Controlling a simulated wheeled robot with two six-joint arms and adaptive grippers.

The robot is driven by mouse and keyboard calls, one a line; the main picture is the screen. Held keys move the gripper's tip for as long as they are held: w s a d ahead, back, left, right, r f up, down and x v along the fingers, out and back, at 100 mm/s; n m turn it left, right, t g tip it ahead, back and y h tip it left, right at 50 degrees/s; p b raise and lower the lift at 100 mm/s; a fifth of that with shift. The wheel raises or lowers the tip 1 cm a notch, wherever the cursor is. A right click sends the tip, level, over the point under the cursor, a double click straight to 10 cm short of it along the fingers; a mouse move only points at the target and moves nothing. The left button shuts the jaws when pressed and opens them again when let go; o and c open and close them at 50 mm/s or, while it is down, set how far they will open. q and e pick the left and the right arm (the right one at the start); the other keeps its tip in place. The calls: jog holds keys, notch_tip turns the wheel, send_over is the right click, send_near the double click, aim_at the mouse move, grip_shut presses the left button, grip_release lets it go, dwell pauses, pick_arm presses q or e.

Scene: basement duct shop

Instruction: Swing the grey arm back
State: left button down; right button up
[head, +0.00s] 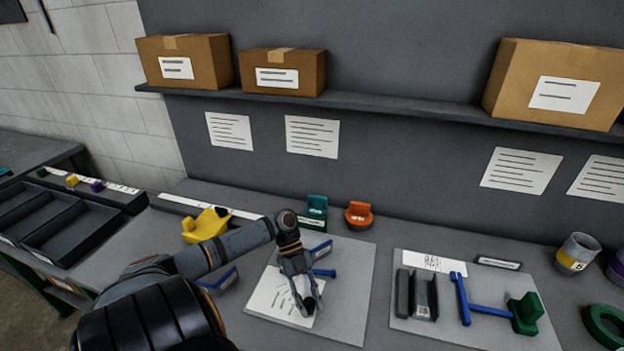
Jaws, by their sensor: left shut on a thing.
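My left gripper (304,302) reaches down over the left grey plate (352,262), its fingers pointing toward the lower part of the plate. It is shut on a small dark grey piece at its fingertips, which looks like the grey arm; the fingers hide most of it. A blue bar (324,273) sticks out to the right from behind the gripper. A white printed sheet (270,294) lies on the plate below the gripper. My right gripper is not in view.
The right plate (405,330) carries dark grey channels (425,296), a blue T-shaped bar (490,310) and a green block (525,313). Teal (316,208) and orange (359,216) holders stand behind. A yellow part (206,226) lies left. Boxes sit on the shelf above.

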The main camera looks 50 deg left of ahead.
pick_arm(q)
jog(key=c, duration=1)
grip_release()
jog(key=shift+s, duration=0.1)
jog(key=shift+c, duration=0.2)
jog(key=shift+a, duration=0.1)
jog(key=v, duration=1.2)
